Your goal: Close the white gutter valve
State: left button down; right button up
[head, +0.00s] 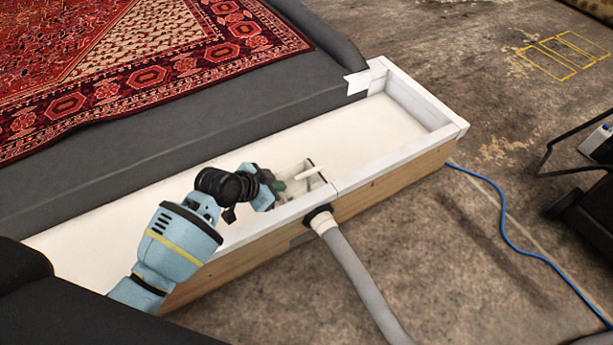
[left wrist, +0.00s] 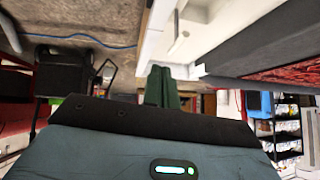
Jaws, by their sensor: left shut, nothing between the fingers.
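The white gutter valve's handle (head: 311,172) shows as a short pale lever inside the white trough (head: 345,138), close to its front wall by the grey hose outlet. My left gripper (head: 279,186) reaches into the trough just left of the handle, with its fingers shut and nothing between them. In the left wrist view the dark green fingers (left wrist: 161,87) are together, and the pale handle (left wrist: 180,42) lies beyond their tips. I cannot tell whether the fingers touch the handle. The valve body is mostly hidden. My right gripper is not in view.
A grey hose (head: 355,275) leaves the trough's front wall. A blue hose (head: 510,235) lies on the rough floor to the right. A red patterned rug (head: 130,65) lies on the dark grey bed behind the trough. A black cart (head: 590,205) stands at the right edge.

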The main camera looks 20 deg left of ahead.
pick_arm(q)
jog(key=w+r+m+b, duration=0.1)
jog(key=w+b, duration=0.2)
jog(key=w, duration=0.4)
jog(key=shift+r+m+h, duration=0.3)
jog(key=shift+r, duration=0.1)
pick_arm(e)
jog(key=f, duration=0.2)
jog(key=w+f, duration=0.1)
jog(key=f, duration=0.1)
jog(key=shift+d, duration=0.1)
pick_arm(q)
jog(key=b, duration=0.7)
send_near(312, 169)
jog(key=x, duration=0.5)
jog(key=shift+d+r, duration=0.25)
jog(key=shift+d, duration=0.05)
jog(key=shift+w+a+f, duration=0.1)
jog(key=shift+w+f, duration=0.05)
jog(key=shift+f, duration=0.35)
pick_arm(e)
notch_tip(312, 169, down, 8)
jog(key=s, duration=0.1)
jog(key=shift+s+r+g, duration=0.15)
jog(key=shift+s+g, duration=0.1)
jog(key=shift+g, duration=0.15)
